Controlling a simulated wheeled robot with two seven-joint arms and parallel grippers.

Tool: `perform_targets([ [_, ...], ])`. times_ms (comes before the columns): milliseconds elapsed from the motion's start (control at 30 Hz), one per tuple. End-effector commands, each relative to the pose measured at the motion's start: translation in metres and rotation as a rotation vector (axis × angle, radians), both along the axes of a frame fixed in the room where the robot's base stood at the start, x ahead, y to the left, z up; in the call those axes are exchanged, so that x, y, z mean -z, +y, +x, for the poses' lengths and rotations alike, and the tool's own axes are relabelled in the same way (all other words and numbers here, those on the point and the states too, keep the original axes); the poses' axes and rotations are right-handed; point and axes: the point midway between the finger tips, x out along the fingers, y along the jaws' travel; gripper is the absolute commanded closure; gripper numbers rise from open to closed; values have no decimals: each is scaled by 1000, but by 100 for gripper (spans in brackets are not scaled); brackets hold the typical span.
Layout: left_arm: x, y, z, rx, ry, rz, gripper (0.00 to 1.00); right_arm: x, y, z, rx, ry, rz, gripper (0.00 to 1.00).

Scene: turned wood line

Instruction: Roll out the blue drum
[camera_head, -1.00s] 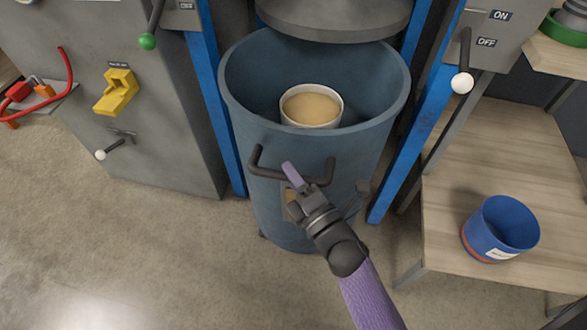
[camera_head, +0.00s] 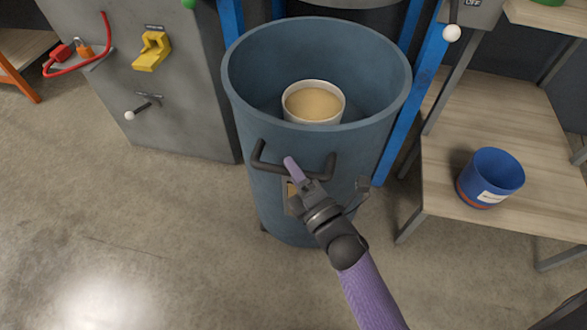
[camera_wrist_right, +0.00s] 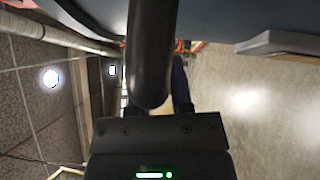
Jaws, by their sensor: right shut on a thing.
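The blue drum (camera_head: 245,95) is a large open-topped drum standing upright on the floor. A white-rimmed round container with a tan top (camera_head: 313,103) sits inside it. A dark bar handle (camera_head: 268,167) is fixed across the drum's front. In the right wrist view the dark handle bar (camera_wrist_right: 151,60) runs down between the fingers, with the drum's blue wall (camera_wrist_right: 215,18) along the top. My left gripper is not in view.
A grey cabinet (camera_head: 180,100) with a yellow part (camera_head: 152,50) stands at the left. Blue posts (camera_head: 402,110) flank the drum behind. A wooden bench (camera_head: 450,150) with a small blue bucket (camera_head: 490,177) stands at the right. The floor (camera_head: 130,220) in front is clear.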

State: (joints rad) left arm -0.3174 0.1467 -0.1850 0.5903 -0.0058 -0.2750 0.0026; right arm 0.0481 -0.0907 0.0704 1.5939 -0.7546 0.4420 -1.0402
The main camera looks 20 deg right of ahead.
Motion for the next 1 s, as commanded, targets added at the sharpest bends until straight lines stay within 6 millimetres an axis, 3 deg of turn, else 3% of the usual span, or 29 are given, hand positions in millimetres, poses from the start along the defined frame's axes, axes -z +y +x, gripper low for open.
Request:
perform_targets([
  [267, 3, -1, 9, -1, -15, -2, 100, 1, 0, 0, 1, 4, -1, 100],
  [300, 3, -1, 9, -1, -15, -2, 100, 1, 0, 0, 1, 4, -1, 72],
  [467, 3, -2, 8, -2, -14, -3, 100, 1, 0, 0, 1, 3, 0, 39],
  [767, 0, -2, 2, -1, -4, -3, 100, 0, -1, -3, 0, 1, 1, 39],
  [867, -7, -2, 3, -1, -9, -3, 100, 1, -4, -20, 2, 3, 3, 39],
  [1000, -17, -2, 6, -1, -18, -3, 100, 5, -11, -56, 2, 4, 3, 39],
])
